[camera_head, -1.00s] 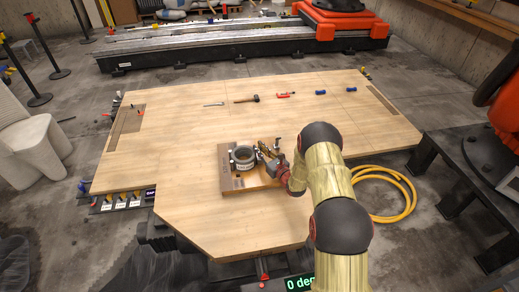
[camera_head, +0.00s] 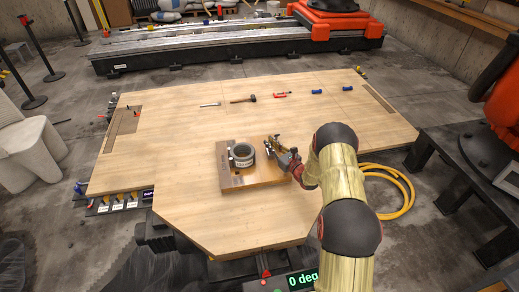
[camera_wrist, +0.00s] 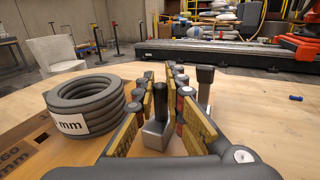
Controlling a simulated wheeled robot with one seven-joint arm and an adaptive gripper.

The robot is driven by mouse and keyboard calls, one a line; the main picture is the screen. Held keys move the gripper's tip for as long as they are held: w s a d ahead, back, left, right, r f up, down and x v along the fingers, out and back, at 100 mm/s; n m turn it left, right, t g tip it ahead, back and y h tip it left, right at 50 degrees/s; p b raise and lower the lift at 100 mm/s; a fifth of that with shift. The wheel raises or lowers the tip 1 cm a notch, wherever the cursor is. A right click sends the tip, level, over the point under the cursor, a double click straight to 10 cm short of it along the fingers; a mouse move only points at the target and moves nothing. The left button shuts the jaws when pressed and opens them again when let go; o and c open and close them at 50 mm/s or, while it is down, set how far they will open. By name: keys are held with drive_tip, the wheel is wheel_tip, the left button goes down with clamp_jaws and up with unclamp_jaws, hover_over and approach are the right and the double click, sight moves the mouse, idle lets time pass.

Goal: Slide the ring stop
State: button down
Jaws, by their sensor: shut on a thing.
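A grey coiled ring with a white "mm" label (camera_head: 242,155) sits on a wooden base board (camera_head: 232,183). It is on the left in the wrist view (camera_wrist: 85,103). My gripper (camera_head: 274,146) is to the right of the ring, apart from it, over the board's right side. In the wrist view its yellow-padded fingers (camera_wrist: 160,100) stand either side of a small metal block with a dark upright post (camera_wrist: 158,115), which looks like the stop. My gripper is shut on this piece. The fingers hide part of its base.
The wooden table (camera_head: 190,210) is broad and mostly clear. Hand tools, including a hammer (camera_head: 243,100) and a red tool (camera_head: 281,95), lie in a row at the back. A yellow hose (camera_head: 405,195) coils beyond the right edge.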

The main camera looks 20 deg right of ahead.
drive_tip(key=shift+d+r, duration=0.1)
drive_tip(key=shift+d, duration=0.4)
drive_tip(key=c, duration=1.8)
unclamp_jaws()
drive_tip(key=shift+s+d, duration=0.1)
drive_tip(key=shift+d, duration=0.05)
drive_tip(key=shift+c, duration=0.2)
drive_tip(key=s, duration=0.4)
drive_tip(key=s+d, duration=0.1)
drive_tip(key=s, duration=0.3)
drive_tip(key=s+d, duration=0.1)
drive_tip(key=s, duration=0.2)
drive_tip(key=shift+s+d, duration=0.1)
drive_tip(key=shift+s, duration=0.3)
